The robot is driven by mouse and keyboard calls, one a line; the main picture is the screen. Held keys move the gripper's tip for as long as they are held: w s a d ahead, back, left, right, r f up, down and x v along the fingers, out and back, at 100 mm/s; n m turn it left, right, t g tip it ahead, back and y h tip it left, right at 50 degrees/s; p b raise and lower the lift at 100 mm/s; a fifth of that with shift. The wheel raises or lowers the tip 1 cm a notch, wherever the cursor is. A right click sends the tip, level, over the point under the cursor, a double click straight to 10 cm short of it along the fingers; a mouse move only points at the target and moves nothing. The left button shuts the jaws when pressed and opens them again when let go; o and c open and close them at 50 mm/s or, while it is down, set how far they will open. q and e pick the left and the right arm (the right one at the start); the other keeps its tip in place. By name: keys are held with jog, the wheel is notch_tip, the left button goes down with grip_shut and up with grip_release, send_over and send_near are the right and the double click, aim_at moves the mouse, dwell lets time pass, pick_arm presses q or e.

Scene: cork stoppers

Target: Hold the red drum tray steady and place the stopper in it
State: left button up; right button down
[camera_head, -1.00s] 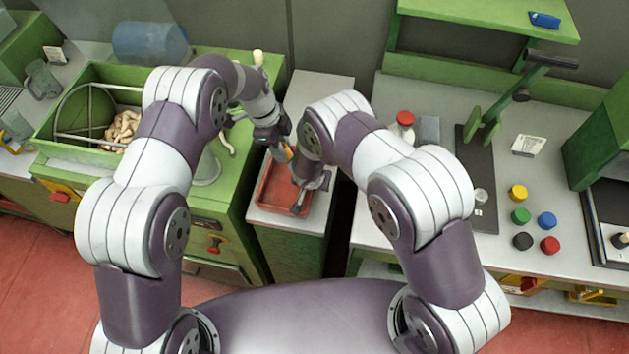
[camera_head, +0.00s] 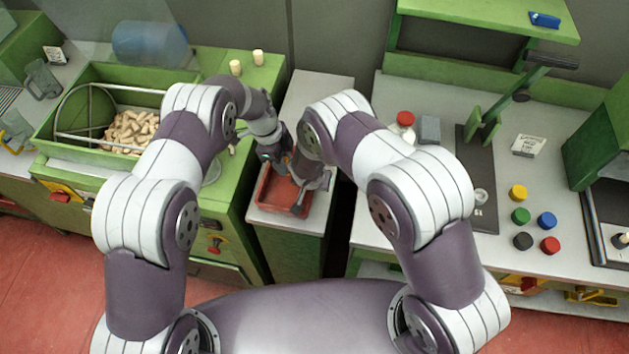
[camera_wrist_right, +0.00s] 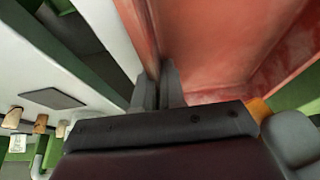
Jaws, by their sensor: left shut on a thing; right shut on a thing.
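The red drum tray (camera_head: 283,211) sits on a narrow grey-topped stand in the middle of the head view. Its red inside fills much of the right wrist view (camera_wrist_right: 215,50). My right gripper (camera_head: 299,208) is shut on the tray's wall; its fingers also show against that wall in the right wrist view (camera_wrist_right: 157,85). My left gripper (camera_head: 281,162) is at the far end of the tray, pointing down towards it, shut on the stopper. The stopper is mostly hidden by the gripper and the right arm. A small orange-tan piece (camera_wrist_right: 259,108) shows beside my right gripper; I cannot tell what it is.
Two pale stoppers (camera_head: 236,67) (camera_head: 258,57) stand on the green top behind my left arm. The stand behind the tray is clear.

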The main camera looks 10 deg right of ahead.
pick_arm(q)
jog(key=shift+a+x, duration=0.25)
jog(key=shift+x, duration=0.9)
jog(key=shift+a+x, duration=0.25)
jog(key=shift+x, duration=0.9)
jog(key=shift+w+f, duration=0.1)
jog(key=shift+w, duration=0.1)
jog(key=o, duration=1.1)
jog(key=v, duration=1.2)
pick_arm(e)
jog(key=c, duration=1.1)
grip_release()
jog(key=shift+c, duration=0.2)
